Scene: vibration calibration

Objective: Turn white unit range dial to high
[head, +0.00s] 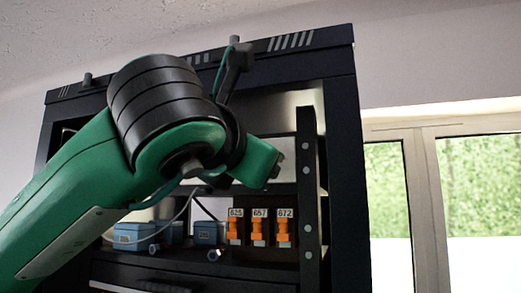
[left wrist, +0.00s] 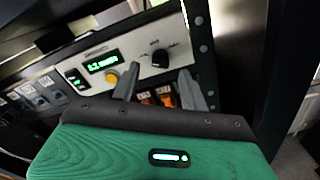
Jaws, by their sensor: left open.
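The white unit (left wrist: 138,48) shows in the left wrist view, set in a dark rack. Its front has a lit green display (left wrist: 103,62), a yellow knob (left wrist: 111,77) and a black dial (left wrist: 160,58) at the right. The small marks around the dial are too small to read. My left gripper (left wrist: 159,71) is open, its two grey fingers apart, with the dial seen between and just beyond their tips. I cannot tell whether they touch it. In the head view my left gripper (head: 279,160) is in front of the rack, and my arm hides most of the unit.
The dark rack (head: 343,150) stands before a wall, with a window (head: 480,180) to its right. Below the unit, a shelf holds orange items (head: 258,230) labelled 625, 657 and 672, and blue boxes (head: 135,236). A dark rack post (head: 307,190) stands right of the gripper.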

